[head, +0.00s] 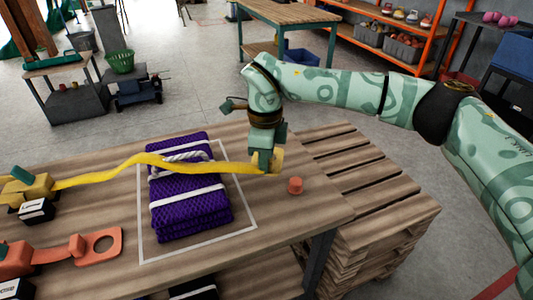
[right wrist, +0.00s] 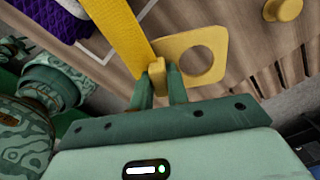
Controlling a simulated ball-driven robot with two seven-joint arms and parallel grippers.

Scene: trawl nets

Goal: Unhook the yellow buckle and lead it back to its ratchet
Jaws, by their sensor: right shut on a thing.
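The yellow buckle (head: 277,160) is a flat plate with a round hole. My right gripper (head: 264,160) is shut on it above the right part of the table. In the right wrist view the buckle (right wrist: 218,44) sticks out beyond the fingers (right wrist: 158,78), and its hole is empty. A yellow peg (right wrist: 283,9) stands apart from it. The yellow strap (head: 110,175) runs from the buckle left across the purple net (head: 185,205) to the yellow ratchet (head: 28,188) at the table's left. My left gripper is out of view.
An orange ratchet (head: 14,257) and its orange buckle (head: 100,246) lie front left on the wooden table (head: 300,225). An orange peg (head: 295,185) stands near the right edge. Stacked pallets (head: 370,190) adjoin the table at right. The net lies inside a white outline.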

